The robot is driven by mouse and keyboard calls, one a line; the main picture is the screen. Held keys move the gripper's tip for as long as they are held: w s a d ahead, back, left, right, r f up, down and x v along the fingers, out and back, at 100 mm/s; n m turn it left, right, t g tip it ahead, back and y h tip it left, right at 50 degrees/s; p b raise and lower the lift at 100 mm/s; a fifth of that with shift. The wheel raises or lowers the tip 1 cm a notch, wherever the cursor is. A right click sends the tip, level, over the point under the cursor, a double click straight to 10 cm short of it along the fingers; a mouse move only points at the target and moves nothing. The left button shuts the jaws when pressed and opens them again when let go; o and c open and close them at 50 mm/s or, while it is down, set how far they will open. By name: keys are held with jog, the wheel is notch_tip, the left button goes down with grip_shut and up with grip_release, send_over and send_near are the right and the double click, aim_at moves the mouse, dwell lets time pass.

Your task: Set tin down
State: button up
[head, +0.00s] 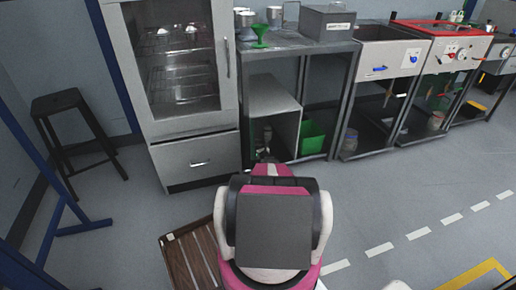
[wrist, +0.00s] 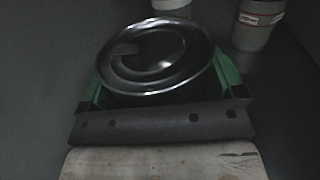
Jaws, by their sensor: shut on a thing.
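In the wrist view a round dark tin (wrist: 155,62) with a shiny ridged metal lid sits between the green fingers of my gripper (wrist: 160,82). One finger is at its left side and one at its right, and the gripper is shut on it. The tin looks slightly tilted in the picture. Its lower part is hidden behind the dark bar of the gripper, so I cannot tell whether its base touches a surface. In the head view my arm reaches toward the open grey box under the bench, and it hides the tin.
In the wrist view a pale labelled container (wrist: 257,22) stands behind right, and another (wrist: 171,6) directly behind the tin. Dark grey surfaces surround them. In the head view the grey box (head: 274,95) stands beside a green bin (head: 313,137) and a glass-door cabinet (head: 186,150).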

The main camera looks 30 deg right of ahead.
jog(key=o, duration=1.1)
jog(key=shift+s+r, duration=0.1)
jog(key=shift+s, duration=0.1)
jog(key=s, duration=0.7)
jog(key=s+a, duration=0.1)
jog(key=s, duration=0.3)
jog(key=shift+s, duration=0.3)
